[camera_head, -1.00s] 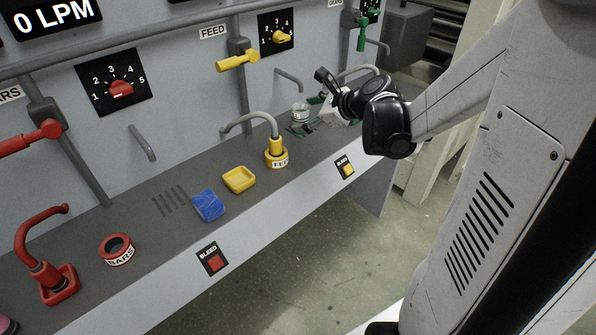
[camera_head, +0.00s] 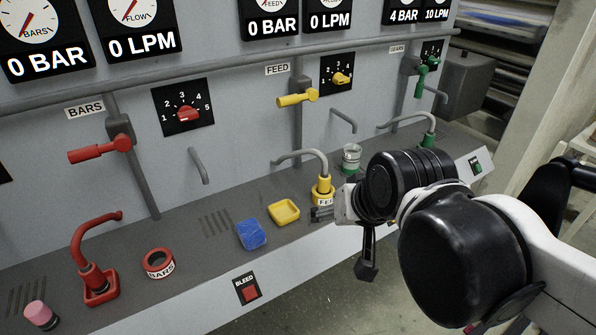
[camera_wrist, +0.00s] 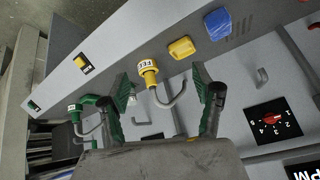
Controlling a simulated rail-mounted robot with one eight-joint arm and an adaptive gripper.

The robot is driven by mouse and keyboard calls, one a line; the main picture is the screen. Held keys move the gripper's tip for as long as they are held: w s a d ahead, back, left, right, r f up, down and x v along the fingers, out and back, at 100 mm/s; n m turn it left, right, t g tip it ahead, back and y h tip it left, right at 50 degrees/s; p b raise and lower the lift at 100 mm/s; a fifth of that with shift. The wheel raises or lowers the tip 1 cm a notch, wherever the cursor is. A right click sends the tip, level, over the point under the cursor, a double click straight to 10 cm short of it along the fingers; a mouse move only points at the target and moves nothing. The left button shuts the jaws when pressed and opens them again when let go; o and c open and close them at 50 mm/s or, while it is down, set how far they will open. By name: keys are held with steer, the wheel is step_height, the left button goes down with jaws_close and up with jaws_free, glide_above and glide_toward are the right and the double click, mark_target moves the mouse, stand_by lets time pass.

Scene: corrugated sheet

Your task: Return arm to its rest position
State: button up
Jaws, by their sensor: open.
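My gripper (camera_head: 328,212) shows side-on in the head view, in front of the bench's front edge and near the yellow feed spout (camera_head: 323,188). It partly covers the ring at the spout's base. In the wrist view my gripper (camera_wrist: 160,75) has its two fingers spread wide, with nothing held between them. The yellow feed spout (camera_wrist: 149,72) shows beyond the gap between them, apart from both. My arm's black joints (camera_head: 445,240) fill the lower right of the head view.
On the grey bench (camera_head: 190,250) are a red spout (camera_head: 95,270), a red-and-white ring (camera_head: 159,263), a blue sponge-like block (camera_head: 251,234), a yellow dish (camera_head: 285,211) and a clear jar (camera_head: 351,158). Levers and dials line the panel behind. The floor before the bench is open.

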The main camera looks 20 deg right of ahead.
steer(key=shift+s+n, duration=0.95)
steer(key=shift+n, duration=0.15)
